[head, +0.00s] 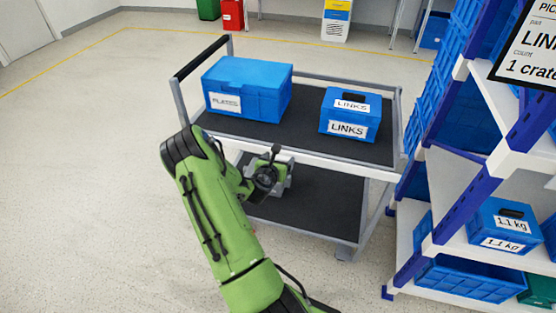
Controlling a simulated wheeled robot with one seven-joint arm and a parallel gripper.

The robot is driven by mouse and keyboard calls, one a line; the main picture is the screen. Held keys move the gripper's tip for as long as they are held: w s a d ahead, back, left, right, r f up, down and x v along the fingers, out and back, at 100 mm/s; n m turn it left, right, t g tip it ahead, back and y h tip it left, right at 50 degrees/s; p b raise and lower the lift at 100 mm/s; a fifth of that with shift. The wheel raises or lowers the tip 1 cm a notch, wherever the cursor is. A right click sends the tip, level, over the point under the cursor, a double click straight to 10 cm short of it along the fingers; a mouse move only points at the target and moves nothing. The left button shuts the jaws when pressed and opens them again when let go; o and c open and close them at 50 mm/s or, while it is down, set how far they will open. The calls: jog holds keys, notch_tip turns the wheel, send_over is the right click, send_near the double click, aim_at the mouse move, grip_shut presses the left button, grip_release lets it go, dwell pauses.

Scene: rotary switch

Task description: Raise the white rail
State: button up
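The white rail (315,162) runs along the near long edge of a cart's upper deck. It looks level with the deck and does not stand above it. My green arm reaches up from the bottom of the head view, and its wrist end with my gripper (284,170) is in front of the left half of the rail, overlapping it in the picture. I cannot tell whether it touches the rail. The fingers are too small and partly hidden by the wrist, so their opening does not show.
A blue PLATES crate (248,90) and a smaller blue LINKS box (350,115) stand on the cart's dark upper deck (300,128). The lower deck (320,205) looks empty. A shelf rack with blue boxes (497,225) stands close on the right. The floor at left is clear.

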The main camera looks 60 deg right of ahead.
jog(key=c, duration=1.1)
notch_tip(320, 180, up, 7)
jog(key=p, duration=0.8)
jog(key=shift+r, duration=0.15)
jog(key=shift+d, duration=0.15)
jog(key=o, duration=1.3)
jog(key=shift+o, duration=1)
